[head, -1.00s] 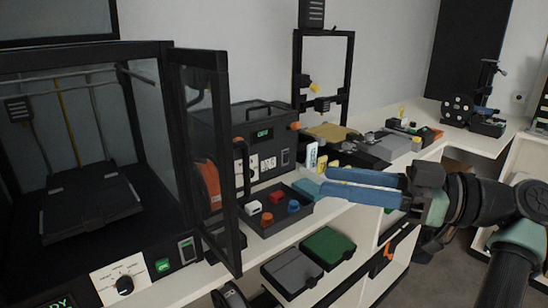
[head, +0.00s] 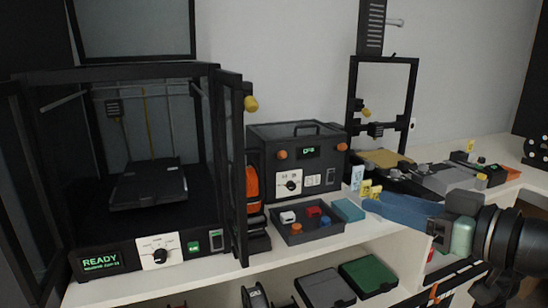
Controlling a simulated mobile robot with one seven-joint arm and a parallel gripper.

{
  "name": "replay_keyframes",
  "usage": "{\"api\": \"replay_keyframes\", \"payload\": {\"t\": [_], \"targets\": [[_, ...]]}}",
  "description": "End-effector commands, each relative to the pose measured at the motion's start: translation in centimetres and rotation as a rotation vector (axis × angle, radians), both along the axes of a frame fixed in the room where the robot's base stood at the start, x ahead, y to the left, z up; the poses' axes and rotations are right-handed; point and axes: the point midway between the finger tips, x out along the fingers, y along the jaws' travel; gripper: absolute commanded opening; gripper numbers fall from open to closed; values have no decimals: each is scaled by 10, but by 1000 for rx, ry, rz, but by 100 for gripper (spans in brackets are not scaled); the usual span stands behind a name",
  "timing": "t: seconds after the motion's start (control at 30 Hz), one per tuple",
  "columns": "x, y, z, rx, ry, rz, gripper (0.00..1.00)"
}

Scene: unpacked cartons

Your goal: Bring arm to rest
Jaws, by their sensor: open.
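My arm reaches in from the lower right in the head view. My gripper (head: 372,203), with long blue fingers, points left over the white bench. The fingers overlap each other in this view; the gripper is open, with nothing seen between its fingers. Its tips are right of the teal block (head: 348,210) and just in front of small yellow and white items. I cannot tell how far the tips are above the bench.
A black enclosed printer (head: 150,205) with its door swung open stands at left. A dark control box (head: 300,158) stands behind a dark tray (head: 312,239) of small coloured blocks. An open-frame printer (head: 352,110) stands behind my gripper. Grey (head: 325,290) and green (head: 368,275) bins sit below.

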Motion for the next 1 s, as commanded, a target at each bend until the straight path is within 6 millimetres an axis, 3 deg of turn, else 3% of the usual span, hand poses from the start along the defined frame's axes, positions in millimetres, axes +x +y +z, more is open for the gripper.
{"api": "replay_keyframes", "payload": {"t": [0.17,0.27,0.37,0.47,0.6,0.7,0.8,1.0], "targets": [[28,40,23,-41,-61,-238,42],[26,68,57,-36,-185,-383,42],[4,100,103,4,-363,-496,42],[-39,129,151,75,-562,-565,42],[-108,158,201,185,-799,-598,42],[-161,173,227,268,-951,-596,42],[-158,170,269,263,-947,-605,42],[-157,170,326,261,-945,-606,42]]}}
